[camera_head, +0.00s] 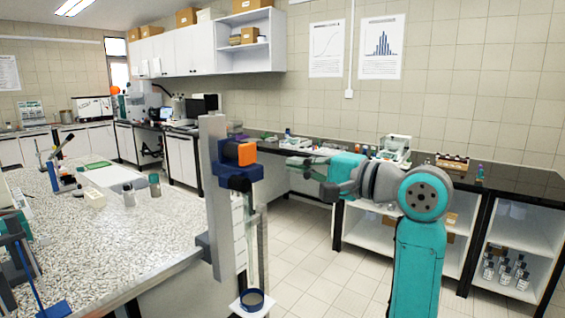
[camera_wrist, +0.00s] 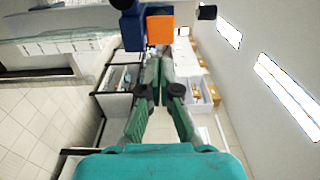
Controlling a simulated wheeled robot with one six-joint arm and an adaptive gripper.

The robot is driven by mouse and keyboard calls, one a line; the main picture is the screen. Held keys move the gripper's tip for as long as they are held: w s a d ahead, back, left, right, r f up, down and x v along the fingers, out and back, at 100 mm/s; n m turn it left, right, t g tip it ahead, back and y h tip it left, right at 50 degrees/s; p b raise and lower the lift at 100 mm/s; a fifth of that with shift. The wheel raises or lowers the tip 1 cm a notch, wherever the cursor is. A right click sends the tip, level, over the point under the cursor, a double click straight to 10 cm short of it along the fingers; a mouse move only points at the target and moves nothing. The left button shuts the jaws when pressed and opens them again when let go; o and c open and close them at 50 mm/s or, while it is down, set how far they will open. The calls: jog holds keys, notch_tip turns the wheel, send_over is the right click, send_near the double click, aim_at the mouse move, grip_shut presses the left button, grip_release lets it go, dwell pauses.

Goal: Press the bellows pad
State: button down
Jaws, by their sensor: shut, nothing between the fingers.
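An orange block (camera_head: 247,154), which may be the bellows pad, sits in a dark blue housing (camera_head: 232,176) on a tall grey column (camera_head: 213,215). In the wrist view the orange block (camera_wrist: 160,30) is ahead of the fingers, with the blue housing (camera_wrist: 133,32) to its left. My gripper (camera_head: 290,164) is shut and empty, to the right of the block in the head view, pointing toward it. In the wrist view my gripper's fingertips (camera_wrist: 159,52) appear just below the block; a gap shows in the head view.
Below the housing are a clear tube (camera_head: 262,245) and a dark blue ring (camera_head: 252,299) on a pale base. A dark counter (camera_head: 510,180) runs along the back right. Open floor lies between.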

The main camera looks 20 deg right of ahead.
jog(key=shift+v, duration=1.05)
jog(key=s+a+f+m+t+h, duration=0.1)
jog(key=s+f+h, duration=0.15)
jog(key=f, duration=1.35)
jog(key=s+f+m+t+h, duration=0.15)
jog(key=f+h, duration=0.25)
jog(key=f, duration=1.3)
jog(key=s+a+f+n+g+h, duration=0.2)
jog(key=s+f+n+h, duration=0.1)
jog(key=s+f, duration=1.1)
jog(key=s+a+n, duration=0.2)
jog(key=s+n, duration=0.8)
jog(key=s, duration=1.9)
jog(key=shift+f+n+g, duration=0.2)
jog(key=shift+n+g, duration=0.15)
